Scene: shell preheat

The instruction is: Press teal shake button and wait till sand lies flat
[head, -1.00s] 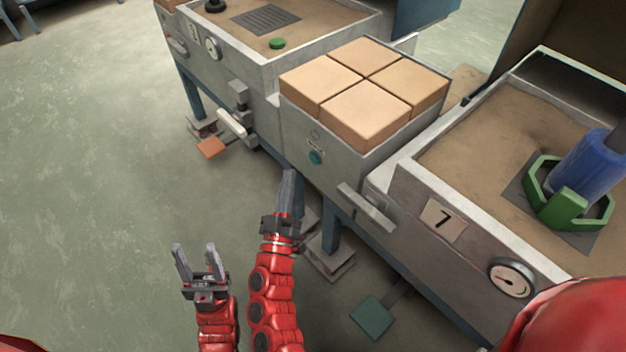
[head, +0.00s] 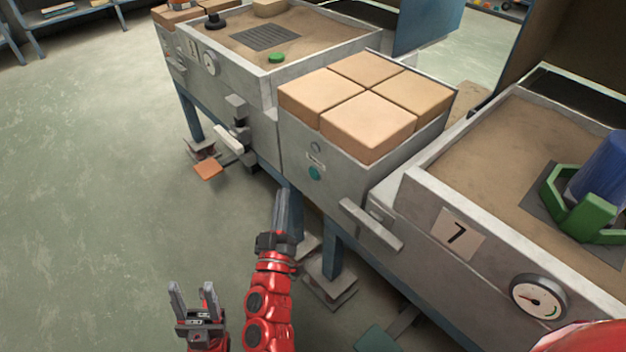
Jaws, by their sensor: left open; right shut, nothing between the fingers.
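The teal button (head: 314,173) is a small round disc on the grey front panel below the block-filled box, under a small label. My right gripper (head: 282,197) is shut and empty, pointing up, below and left of the button and apart from it in the picture. My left gripper (head: 192,290) is open and empty, low over the floor. The sand (head: 495,150) in the box marked 7 at the right looks mostly level where it shows. Sand (head: 310,35) also lies in the far box.
Tan blocks (head: 368,125) fill the middle box. A green clamp holding a blue cylinder (head: 603,170) stands in the right sand box. A handle (head: 370,224), a gauge (head: 540,297), an orange pedal (head: 208,170) and a teal pedal (head: 377,340) project at the front. Open floor (head: 90,200) lies left.

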